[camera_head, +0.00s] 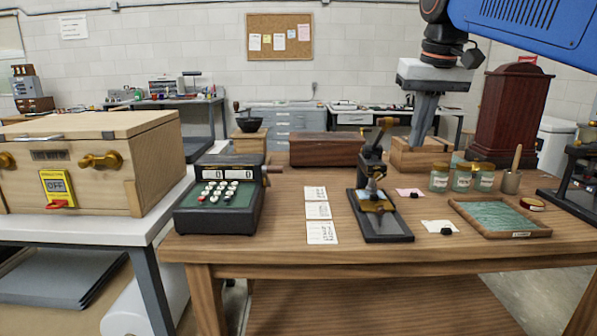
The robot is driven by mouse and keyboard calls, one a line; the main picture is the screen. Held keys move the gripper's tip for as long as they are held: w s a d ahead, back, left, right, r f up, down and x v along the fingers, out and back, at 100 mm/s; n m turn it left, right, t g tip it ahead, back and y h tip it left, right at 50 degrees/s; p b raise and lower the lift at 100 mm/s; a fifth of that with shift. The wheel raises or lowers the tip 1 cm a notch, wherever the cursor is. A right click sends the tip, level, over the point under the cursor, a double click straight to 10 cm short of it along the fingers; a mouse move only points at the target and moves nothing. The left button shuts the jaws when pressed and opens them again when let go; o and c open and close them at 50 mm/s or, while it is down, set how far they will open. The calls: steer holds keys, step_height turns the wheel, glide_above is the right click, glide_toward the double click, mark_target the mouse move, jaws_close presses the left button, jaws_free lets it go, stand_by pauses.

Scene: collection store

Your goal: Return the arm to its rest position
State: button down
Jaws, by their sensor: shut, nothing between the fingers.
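My gripper (421,141) hangs from my arm at the upper right of the head view, pointing down. Its fingers are together and hold nothing. The fingertips are above or near a wooden box (420,160) toward the back of the table; I cannot tell whether they touch it. The blue arm link crosses the upper right corner.
The wooden table (280,252) carries an adding machine (222,190), a small press (379,205), paper cards (318,210), glass jars (462,179), a tray (500,216) and a dark red case (508,112). A wooden chest (125,140) stands left. Space above the table's left half is clear.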

steer(key=s+d+f, duration=0.1)
steer(key=s+f, duration=0.6)
steer(key=f, duration=0.4)
steer(key=s+d+f+t, duration=0.1)
steer(key=s+f, duration=0.7)
steer(key=f, duration=0.3)
steer(key=s+d+f, duration=0.1)
steer(key=s+f, duration=0.7)
steer(key=f, duration=0.4)
steer(key=shift+s+d+t, duration=0.15)
steer(key=shift+d+t, duration=0.1)
steer(key=shift+t, duration=0.05)
steer(key=c, duration=2.4)
jaws_free()
steer(key=shift+c, duration=0.2)
